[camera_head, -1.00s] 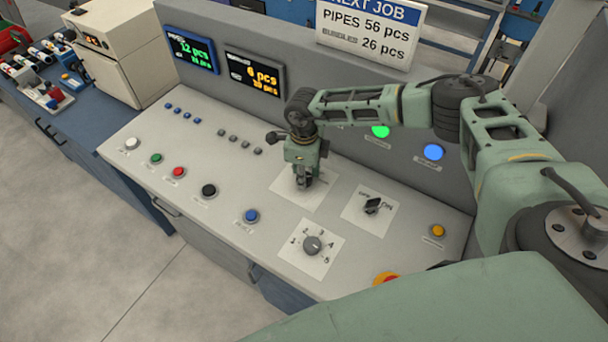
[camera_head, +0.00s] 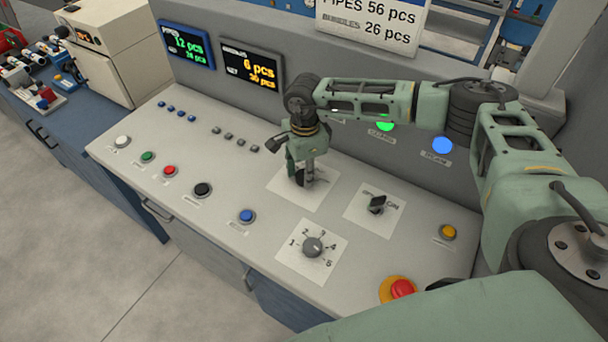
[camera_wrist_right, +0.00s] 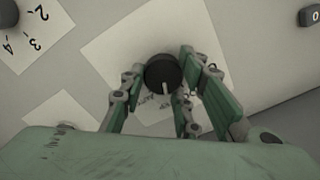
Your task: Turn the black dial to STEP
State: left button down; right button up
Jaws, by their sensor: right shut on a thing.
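The black dial (camera_wrist_right: 163,73) is a round knob with a white pointer line, set on a white label plate (camera_wrist_right: 130,45). In the right wrist view it sits between the fingers of my right gripper (camera_wrist_right: 162,90), which is shut on it. The pointer line points toward the bottom of that view; the plate's lettering is partly hidden and too blurred to read. In the head view my right gripper (camera_head: 304,182) reaches down onto the dial's plate (camera_head: 318,192), and it hides most of the dial. My left gripper is not in view.
Nearby on the panel are a numbered grey dial (camera_head: 313,247), a black switch (camera_head: 377,204), a blue button (camera_head: 247,216), a yellow button (camera_head: 448,232) and a red stop button (camera_head: 402,288). The upright back wall (camera_head: 300,95) carries displays and lit lamps.

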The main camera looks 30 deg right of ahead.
jog(key=shift+s+f, duration=0.3)
jog(key=shift+s, duration=0.05)
jog(key=o, duration=1)
jog(key=shift+r, duration=0.15)
jog(key=shift+o, duration=0.2)
jog(key=shift+w+r, duration=0.2)
jog(key=shift+r, duration=0.2)
notch_tip(320, 180, up, 11)
jog(key=shift+r, duration=0.15)
jog(key=shift+s, duration=0.1)
